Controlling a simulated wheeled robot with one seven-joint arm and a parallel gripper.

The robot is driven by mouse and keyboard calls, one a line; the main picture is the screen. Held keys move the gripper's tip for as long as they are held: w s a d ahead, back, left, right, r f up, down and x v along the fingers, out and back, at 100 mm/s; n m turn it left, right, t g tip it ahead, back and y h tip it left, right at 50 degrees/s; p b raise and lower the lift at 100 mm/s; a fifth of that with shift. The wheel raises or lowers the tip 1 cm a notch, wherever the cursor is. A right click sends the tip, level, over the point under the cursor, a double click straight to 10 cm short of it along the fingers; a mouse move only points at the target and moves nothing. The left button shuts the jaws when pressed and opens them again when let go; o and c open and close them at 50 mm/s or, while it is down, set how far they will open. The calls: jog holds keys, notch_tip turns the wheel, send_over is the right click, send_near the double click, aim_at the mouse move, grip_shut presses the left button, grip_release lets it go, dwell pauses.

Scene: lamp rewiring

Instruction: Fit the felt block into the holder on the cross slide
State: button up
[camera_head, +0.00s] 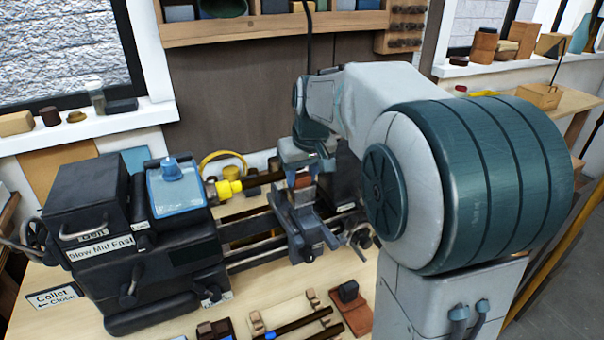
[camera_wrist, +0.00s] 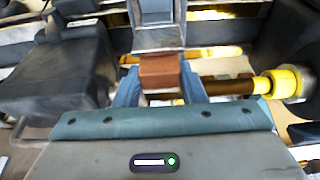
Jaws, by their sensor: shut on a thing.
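The felt block (camera_wrist: 160,72) is a reddish-brown block held between the two blue fingers of my gripper (camera_wrist: 158,84) in the wrist view. My gripper is shut on it. In the head view, my gripper (camera_head: 301,172) points down above the cross slide (camera_head: 305,228), and a little of the brown block (camera_head: 302,181) shows between the fingers. The grey holder (camera_head: 301,198) is directly below. In the wrist view, the grey metal of the holder (camera_wrist: 158,38) lies right beyond the block. I cannot tell whether block and holder touch.
The dark lathe headstock (camera_head: 95,215) stands at left, with a yellow collet (camera_head: 228,187) holding a dark rod. Labelled levers stick out in front. Rods on a pale rack (camera_head: 290,315) and a dark block on a brown tray (camera_head: 355,315) lie at the front. A shelf (camera_head: 260,28) hangs behind.

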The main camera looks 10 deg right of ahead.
jog(key=shift+f+b, duration=0.4)
jog(key=shift+f, duration=0.15)
jog(key=o, duration=1.1)
jog(key=shift+c, duration=0.2)
